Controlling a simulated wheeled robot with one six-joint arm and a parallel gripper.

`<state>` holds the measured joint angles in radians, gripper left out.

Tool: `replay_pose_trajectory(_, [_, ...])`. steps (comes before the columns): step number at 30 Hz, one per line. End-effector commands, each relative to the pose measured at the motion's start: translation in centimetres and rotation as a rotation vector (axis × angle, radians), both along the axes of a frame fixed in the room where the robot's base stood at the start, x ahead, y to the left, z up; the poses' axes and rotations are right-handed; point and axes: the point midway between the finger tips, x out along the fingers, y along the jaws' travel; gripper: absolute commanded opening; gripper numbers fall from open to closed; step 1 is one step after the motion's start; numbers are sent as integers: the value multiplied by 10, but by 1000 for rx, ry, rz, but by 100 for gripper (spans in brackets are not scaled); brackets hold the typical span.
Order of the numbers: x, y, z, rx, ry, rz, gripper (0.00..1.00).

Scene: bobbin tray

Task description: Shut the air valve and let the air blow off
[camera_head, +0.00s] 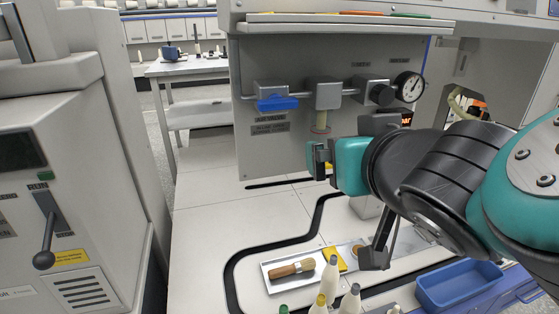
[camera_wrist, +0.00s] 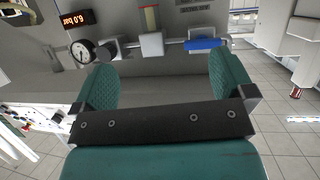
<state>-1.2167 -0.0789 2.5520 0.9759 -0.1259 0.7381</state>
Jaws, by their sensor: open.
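The air valve (camera_head: 268,91) is a grey block on the pipe along the machine's grey panel, with a flat blue handle (camera_head: 278,104) lying level along the pipe. The handle also shows in the wrist view (camera_wrist: 205,43), where the scene is upside down. My gripper (camera_head: 331,164) is open and empty, below and right of the valve, apart from it. In the wrist view its two teal pads stand apart (camera_wrist: 165,78). A round gauge (camera_head: 410,87) sits at the pipe's right end. The orange display (camera_wrist: 77,19) seems to read 6.0 bar; my arm partly hides it in the head view.
A filter bowl (camera_head: 321,121) and black knob (camera_head: 382,95) lie right of the valve. A lever machine (camera_head: 55,180) stands left. The space before the valve is clear.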

Motion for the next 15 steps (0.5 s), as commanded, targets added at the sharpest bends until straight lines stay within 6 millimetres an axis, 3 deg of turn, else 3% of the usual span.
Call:
replay_pose_trajectory(1, [-5, 14, -16, 20, -85, 35, 100])
replay_pose_trajectory(6, [-20, 38, 2, 86, -289, 109, 100])
replay_pose_trajectory(11, [-24, 46, 15, 107, -353, 132, 100])
replay_pose_trajectory(15, [-15, 49, 22, 102, -359, 131, 100])
